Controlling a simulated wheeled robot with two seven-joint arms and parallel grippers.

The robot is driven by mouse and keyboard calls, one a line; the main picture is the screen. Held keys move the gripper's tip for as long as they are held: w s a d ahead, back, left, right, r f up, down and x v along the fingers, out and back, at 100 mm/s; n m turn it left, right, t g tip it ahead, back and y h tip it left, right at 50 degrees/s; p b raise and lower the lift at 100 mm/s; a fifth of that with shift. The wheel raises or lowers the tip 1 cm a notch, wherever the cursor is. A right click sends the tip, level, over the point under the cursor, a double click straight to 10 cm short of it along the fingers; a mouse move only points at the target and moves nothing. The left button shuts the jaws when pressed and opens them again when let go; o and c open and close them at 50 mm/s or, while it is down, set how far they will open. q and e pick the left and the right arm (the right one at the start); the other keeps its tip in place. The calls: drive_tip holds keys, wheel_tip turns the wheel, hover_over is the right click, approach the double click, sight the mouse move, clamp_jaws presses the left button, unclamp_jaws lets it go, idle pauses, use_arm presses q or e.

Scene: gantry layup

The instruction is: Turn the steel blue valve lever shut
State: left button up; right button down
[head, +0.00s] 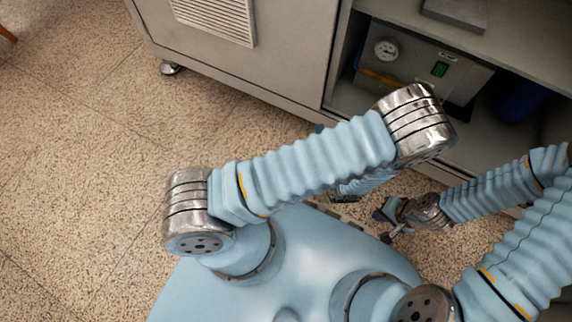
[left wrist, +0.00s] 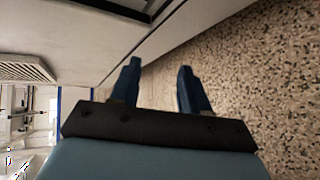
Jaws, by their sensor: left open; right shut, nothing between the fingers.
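I cannot make out the steel blue valve lever in either view. My left gripper (left wrist: 160,82) shows in the left wrist view with its two dark blue fingers apart and nothing between them. In the head view it is mostly hidden behind my left arm. My right gripper (head: 386,222) is low in the head view, in front of the cabinet and above the floor. It is shut and empty, and touches nothing that I can see.
A grey cabinet (head: 290,58) with a vent grille stands ahead. Its open bay holds a grey unit with a round gauge (head: 386,50) and a green switch (head: 439,69). A dark blue object (head: 522,100) is at the right. Speckled floor (head: 80,150) lies clear at left.

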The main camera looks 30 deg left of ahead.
use_arm(q)
drive_tip(key=s+a+f+n+g+b, duration=0.1)
drive_tip(key=s+a+f+n+g, duration=0.5)
drive_tip(key=s+n+g, duration=0.2)
drive_tip(key=shift+s+a+n+g, duration=0.15)
drive_tip(key=shift+s+n+g, duration=0.25)
drive_tip(key=shift+s+n, duration=0.95)
use_arm(e)
drive_tip(key=shift+s+a+f, duration=0.3)
drive_tip(key=shift+a+f, duration=0.25)
drive_tip(key=shift+a, duration=0.1)
use_arm(q)
drive_tip(key=shift+w+n, duration=0.25)
drive_tip(key=shift+c, duration=0.4)
